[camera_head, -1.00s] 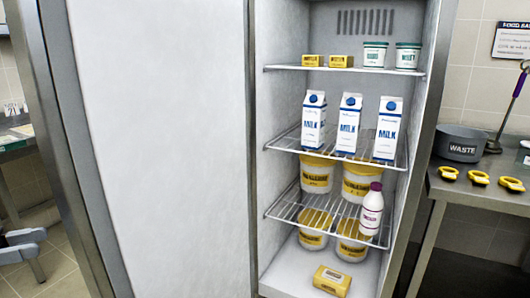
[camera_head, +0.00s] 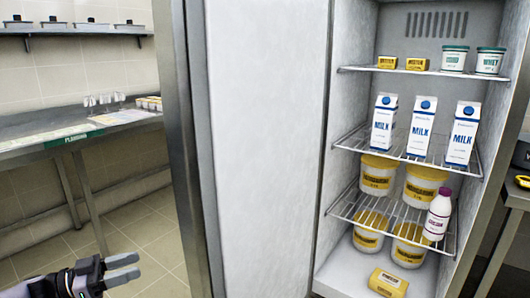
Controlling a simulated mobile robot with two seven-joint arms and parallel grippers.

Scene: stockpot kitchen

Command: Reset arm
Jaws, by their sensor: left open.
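My left gripper (camera_head: 124,268) is in the lower left of the head view, over the tiled floor. Its two grey fingers point right and are apart, with nothing between them. It is clear of the fridge door (camera_head: 262,150), which stands open to its right. My right gripper is not in the head view.
A counter (camera_head: 60,135) stands at left. Open floor (camera_head: 140,225) lies between counter and door.

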